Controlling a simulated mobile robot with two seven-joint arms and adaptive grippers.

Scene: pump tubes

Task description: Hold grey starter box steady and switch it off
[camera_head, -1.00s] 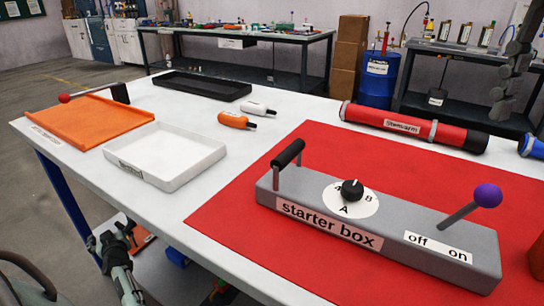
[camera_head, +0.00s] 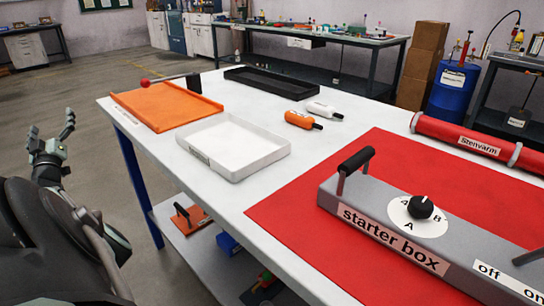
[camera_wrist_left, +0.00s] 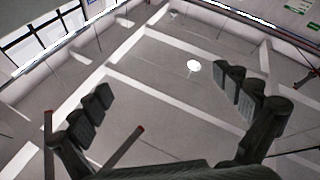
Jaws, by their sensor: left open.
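The grey starter box (camera_head: 375,205) lies on the red mat (camera_head: 290,215) at the right of the head view. It has a black handle (camera_head: 357,160) at its left end and a black dial (camera_head: 421,206) on a white disc. The "off" and "on" label (camera_head: 505,278) is cut by the frame edge. The lever's grey rod (camera_head: 530,257) leans right, and its top is out of frame. My left gripper (camera_head: 52,131) is open and empty, left of the table and well apart from the box. Its spread fingers (camera_wrist_left: 165,88) point upward in the wrist view. My right gripper is not seen.
A white tray (camera_head: 235,172), an orange tray (camera_head: 150,112) and a black tray (camera_head: 290,92) are on the white table. A red cylinder (camera_head: 465,132) lies behind the box.

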